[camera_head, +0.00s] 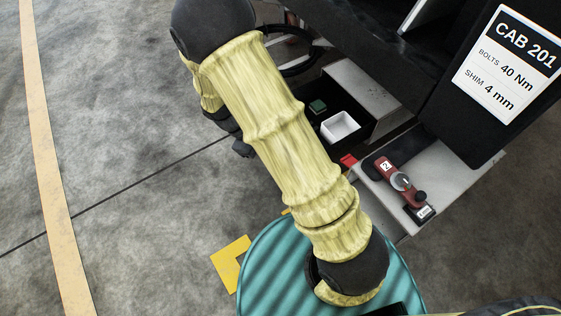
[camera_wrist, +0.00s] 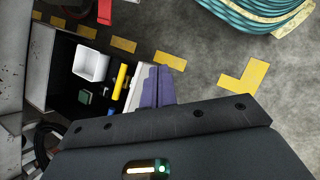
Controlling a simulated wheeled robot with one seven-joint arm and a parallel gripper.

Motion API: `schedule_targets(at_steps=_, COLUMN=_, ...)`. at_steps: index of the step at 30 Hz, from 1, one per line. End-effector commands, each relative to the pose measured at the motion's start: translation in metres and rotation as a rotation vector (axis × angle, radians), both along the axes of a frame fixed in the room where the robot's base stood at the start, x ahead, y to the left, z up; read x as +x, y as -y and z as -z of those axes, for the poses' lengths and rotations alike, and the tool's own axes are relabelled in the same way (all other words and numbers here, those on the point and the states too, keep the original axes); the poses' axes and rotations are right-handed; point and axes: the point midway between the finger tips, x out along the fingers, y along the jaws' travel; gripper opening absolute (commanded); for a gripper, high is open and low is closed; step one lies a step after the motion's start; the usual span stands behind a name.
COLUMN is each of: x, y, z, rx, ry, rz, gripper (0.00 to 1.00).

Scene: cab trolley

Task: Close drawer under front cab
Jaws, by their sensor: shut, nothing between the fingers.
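The drawer (camera_head: 361,128) under the front cab stands open in the head view, with a dark interior holding a white box (camera_head: 340,126) and a small green block (camera_head: 317,106). My arm hides its left part. The wrist view shows the open drawer (camera_wrist: 66,72) with the white box (camera_wrist: 90,64), the green block (camera_wrist: 85,97) and a yellow item (camera_wrist: 119,81). My gripper (camera_wrist: 158,80) is shut and empty, its purple fingers just beside the drawer's pale front edge (camera_wrist: 136,88). I cannot tell whether they touch it. The fingers are hidden in the head view.
A grey ledge (camera_head: 385,204) right of the drawer carries a red tool (camera_head: 393,178). The CAB 201 sign (camera_head: 508,62) hangs on the dark cab. Yellow floor marks (camera_wrist: 171,61) lie beyond my gripper. Open grey floor spreads left in the head view.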

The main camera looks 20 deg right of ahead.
Motion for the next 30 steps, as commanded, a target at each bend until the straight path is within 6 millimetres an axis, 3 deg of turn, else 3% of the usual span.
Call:
schedule_targets(at_steps=1, x=0.003, y=-0.005, z=0.022, rx=-0.051, ry=-0.039, rz=-0.061, gripper=0.0)
schedule_targets(at_steps=3, x=0.007, y=-0.009, z=0.041, rx=-0.126, ry=-0.091, rz=-0.14, gripper=0.0)
schedule_targets(at_steps=18, x=0.036, y=-0.058, z=0.168, rx=-0.752, ry=-0.318, rz=-0.695, gripper=0.0)
schedule_targets(at_steps=24, x=0.041, y=-0.078, z=0.194, rx=-0.939, ry=-0.335, rz=-0.829, gripper=0.0)
schedule_targets(at_steps=30, x=0.041, y=-0.081, z=0.196, rx=-0.971, ry=-0.336, rz=-0.847, gripper=0.0)
